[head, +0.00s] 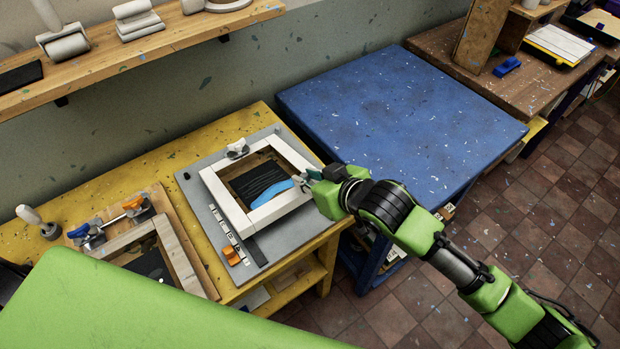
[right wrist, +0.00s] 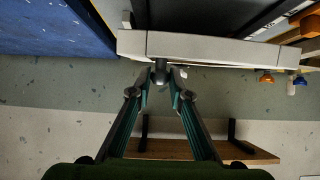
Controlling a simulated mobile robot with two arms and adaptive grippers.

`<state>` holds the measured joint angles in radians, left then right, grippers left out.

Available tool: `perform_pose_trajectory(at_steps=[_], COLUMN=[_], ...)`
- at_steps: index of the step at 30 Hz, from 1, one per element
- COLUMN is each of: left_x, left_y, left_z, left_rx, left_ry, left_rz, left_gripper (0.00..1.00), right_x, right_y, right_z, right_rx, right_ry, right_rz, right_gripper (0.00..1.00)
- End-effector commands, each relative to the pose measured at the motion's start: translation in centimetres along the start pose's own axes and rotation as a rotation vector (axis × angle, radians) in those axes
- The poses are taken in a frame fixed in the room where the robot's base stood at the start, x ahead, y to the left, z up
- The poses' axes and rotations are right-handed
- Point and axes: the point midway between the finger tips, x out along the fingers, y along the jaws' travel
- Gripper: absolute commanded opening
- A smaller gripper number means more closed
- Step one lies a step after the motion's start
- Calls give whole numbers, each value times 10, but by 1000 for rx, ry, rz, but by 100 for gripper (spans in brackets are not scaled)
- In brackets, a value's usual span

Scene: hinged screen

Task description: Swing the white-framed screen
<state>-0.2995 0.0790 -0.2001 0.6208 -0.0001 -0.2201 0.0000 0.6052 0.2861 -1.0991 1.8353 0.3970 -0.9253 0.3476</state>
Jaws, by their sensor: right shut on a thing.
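The white-framed screen (head: 219,191) sits over a grey base board (head: 194,178) on the yellow table. Its opening shows dark, streaked mesh and a blue patch (head: 270,192) along the near side. A clamp-like hinge piece (head: 236,150) is at its far side. My right gripper (head: 306,178) is at the frame's right edge. In the right wrist view, the fingertips (right wrist: 160,80) are shut on a small dark knob (right wrist: 158,68) at the edge of the white frame (right wrist: 205,48). I cannot tell whether the frame is slightly raised. My left gripper is not in view.
A wooden-framed screen (head: 172,250) with orange and blue clamps lies left on the yellow table (head: 130,165). A blue table (head: 400,115) with a clear top stands right. A wall shelf (head: 130,55) holds rollers. A brown bench (head: 440,50) is at the far right.

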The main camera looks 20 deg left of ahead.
Motion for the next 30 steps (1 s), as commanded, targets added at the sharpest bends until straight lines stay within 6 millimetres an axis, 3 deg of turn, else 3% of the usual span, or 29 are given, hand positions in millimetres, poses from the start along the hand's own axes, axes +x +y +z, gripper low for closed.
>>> perform_pose_trajectory(at_steps=[1, 4, 17, 30], left_x=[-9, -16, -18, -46], left_y=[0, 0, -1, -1], left_z=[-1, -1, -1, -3], left_rx=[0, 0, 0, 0], left_ry=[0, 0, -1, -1], left_rz=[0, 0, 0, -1], left_gripper=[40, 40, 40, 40], right_x=[-5, -7, -7, -8], right_y=[1, 1, 1, 1], right_z=[-13, -21, -24, -65], right_rx=[-2, -2, -2, -2], right_ry=[10, 10, 10, 12], right_rz=[2, 2, 1, 2], right_gripper=[5, 5, 4, 5])
